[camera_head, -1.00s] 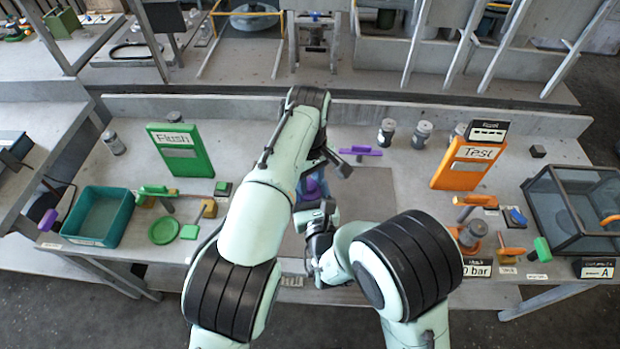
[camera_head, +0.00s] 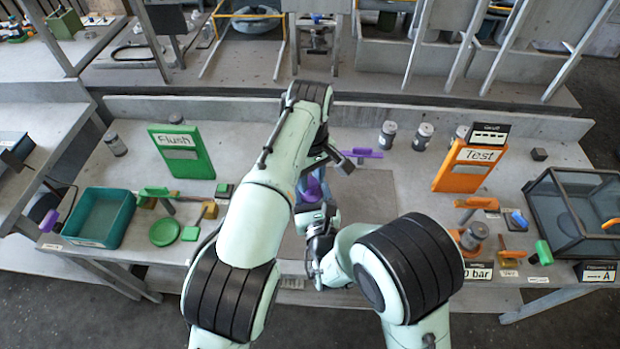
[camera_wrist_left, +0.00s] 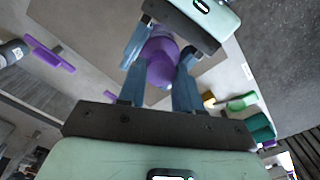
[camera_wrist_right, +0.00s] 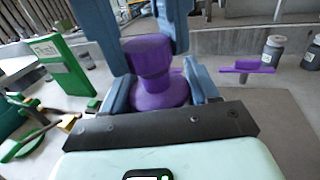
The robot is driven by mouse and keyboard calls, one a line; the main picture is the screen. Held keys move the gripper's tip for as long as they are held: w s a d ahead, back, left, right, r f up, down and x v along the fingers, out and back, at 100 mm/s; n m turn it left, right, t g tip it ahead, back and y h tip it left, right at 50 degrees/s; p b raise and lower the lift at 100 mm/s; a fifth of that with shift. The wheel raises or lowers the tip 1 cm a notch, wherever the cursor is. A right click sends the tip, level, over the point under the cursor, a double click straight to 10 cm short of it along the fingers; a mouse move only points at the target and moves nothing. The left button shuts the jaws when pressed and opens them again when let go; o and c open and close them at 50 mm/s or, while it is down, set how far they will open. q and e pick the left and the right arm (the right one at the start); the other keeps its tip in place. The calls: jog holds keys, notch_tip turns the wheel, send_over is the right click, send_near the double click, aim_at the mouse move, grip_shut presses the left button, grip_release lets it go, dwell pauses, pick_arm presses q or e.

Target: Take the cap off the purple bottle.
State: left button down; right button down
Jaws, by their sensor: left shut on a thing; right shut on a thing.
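The purple bottle (camera_wrist_right: 160,95) is held between my two grippers over the middle of the bench. Its darker purple cap (camera_wrist_right: 147,57) is at the top and appears to meet the bottle, with no clear gap. My left gripper (camera_wrist_left: 160,70) comes from above and is shut on the cap, one blue finger on each side. My right gripper (camera_wrist_right: 160,90) is shut on the bottle's body from the near side. In the head view the bottle (camera_head: 312,188) is small and partly hidden by my arms and fingers.
A green Flush panel (camera_head: 182,155) and a teal tray (camera_head: 100,217) are on the left. An orange Test panel (camera_head: 468,168) and a glass-sided box (camera_head: 575,205) are on the right. A purple-handled part (camera_head: 362,153) and grey jars (camera_head: 388,134) stand behind.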

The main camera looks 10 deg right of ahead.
aim_at(310, 182)
pick_arm(q)
jog(key=shift+r, duration=0.35)
jog(key=shift+r, duration=2)
